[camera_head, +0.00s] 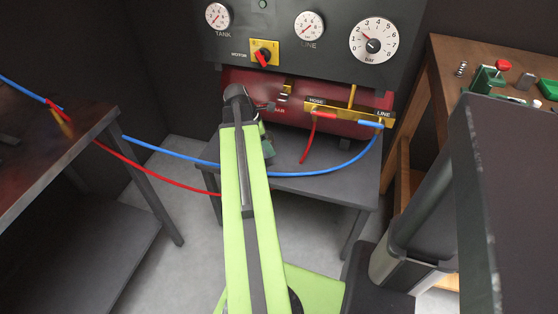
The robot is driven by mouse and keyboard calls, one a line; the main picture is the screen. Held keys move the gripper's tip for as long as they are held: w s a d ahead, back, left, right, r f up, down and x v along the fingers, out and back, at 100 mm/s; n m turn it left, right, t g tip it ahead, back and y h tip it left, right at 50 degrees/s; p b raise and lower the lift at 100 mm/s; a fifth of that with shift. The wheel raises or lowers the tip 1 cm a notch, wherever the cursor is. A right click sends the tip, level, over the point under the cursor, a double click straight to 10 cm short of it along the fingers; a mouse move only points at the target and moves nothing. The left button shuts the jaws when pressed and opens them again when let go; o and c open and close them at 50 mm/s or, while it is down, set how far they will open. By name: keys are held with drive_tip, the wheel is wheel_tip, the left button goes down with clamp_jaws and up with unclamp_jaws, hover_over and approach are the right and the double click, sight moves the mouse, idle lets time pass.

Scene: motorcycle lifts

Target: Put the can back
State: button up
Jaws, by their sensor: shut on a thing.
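My lime-green arm reaches up from the bottom centre to a dark joint in front of the red machine. What lies beyond that joint is behind the arm, so I cannot make out my gripper or its fingertips. A small dark grey-green piece shows just right of the arm, above the low table, but I cannot tell what it is. I cannot make out a can for sure anywhere in this view.
The red machine with its gauge panel (285,48) stands on a low grey table (330,186). Red (145,160) and blue (180,157) hoses cross to a dark bench (60,135) at left. A wooden workbench (440,65) at right bears a green vise (488,80) and small items.

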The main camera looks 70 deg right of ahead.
sight(273, 146)
drive_tip(key=s+r+m+p, duration=0.1)
drive_tip(key=s+r+m, duration=0.1)
drive_tip(key=s, duration=0.3)
drive_tip(key=shift+y, duration=0.3)
drive_tip(key=f+b, duration=1)
drive_tip(key=shift+w+d+f+b, duration=0.1)
drive_tip(key=shift+d+f+b, duration=0.05)
drive_tip(key=shift+d+b, duration=0.2)
drive_tip(key=o, duration=1.6)
drive_tip(key=shift+c, duration=0.2)
drive_tip(key=shift+r, duration=0.2)
drive_tip(key=shift+r+p, duration=0.2)
drive_tip(key=shift+p, duration=0.25)
drive_tip(key=p+v, duration=0.5)
drive_tip(key=v, duration=0.1)
drive_tip(key=p+v, duration=0.6)
drive_tip(key=shift+w+f, duration=0.15)
drive_tip(key=shift+w, duration=0.05)
drive_tip(key=shift+f, duration=0.1)
